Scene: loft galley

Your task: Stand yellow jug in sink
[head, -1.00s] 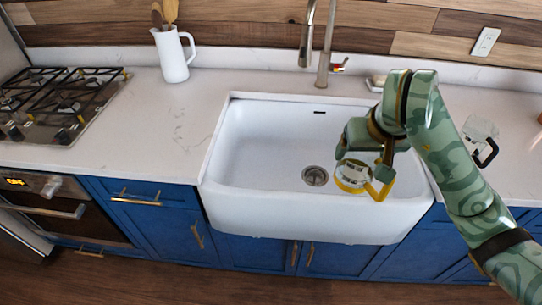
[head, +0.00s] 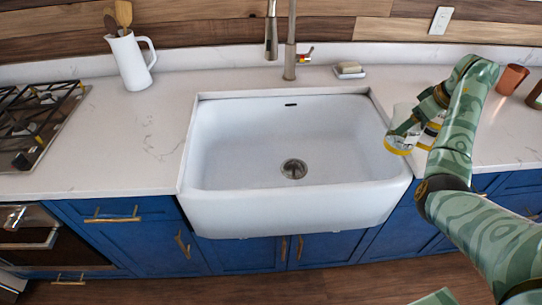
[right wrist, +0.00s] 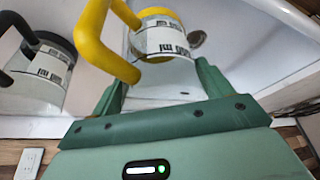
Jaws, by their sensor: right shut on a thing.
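The yellow jug (head: 399,149) is clear, with yellow trim, a yellow handle and a printed label. My right gripper (head: 418,128) is shut on it. In the head view the jug appears at the right rim of the white sink (head: 230,150); its exact height is hard to tell. In the right wrist view the jug (right wrist: 165,42) is between the fingers, its handle to the left. The gripper and arm partly hide it in the head view. The sink basin shows empty, with its drain (head: 293,169) in the middle. My left gripper is not in view.
A black-handled clear jug (right wrist: 35,80) stands near the held jug in the right wrist view. The faucet (head: 290,50) and a soap dish (head: 348,70) are behind the sink. A white pitcher (head: 130,62) with utensils stands left. A copper cup (head: 512,78) stands right.

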